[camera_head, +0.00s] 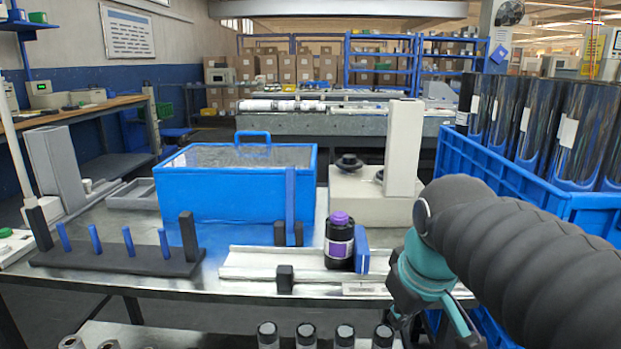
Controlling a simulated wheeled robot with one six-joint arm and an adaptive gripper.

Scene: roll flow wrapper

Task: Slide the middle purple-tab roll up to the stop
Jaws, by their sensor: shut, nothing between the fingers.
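A black roll with a purple tab on top and a purple-banded label (339,243) stands upright on the pale rail (250,263) on the steel table. An upright blue plate (361,250) is close at its right side; I cannot tell if they touch. A small black block (285,279) sits at the rail's front edge, left of the roll. Which part is the stop is not clear. My gripper (402,308) is right of and below the roll, near the table's front edge, apart from it. It is shut and empty, its fingertips partly hidden by my arm.
A blue lidded box (235,190) stands behind the rail. A black rack with blue pegs (115,259) is at the left. A blue crate of dark rolls (500,182) is at the right.

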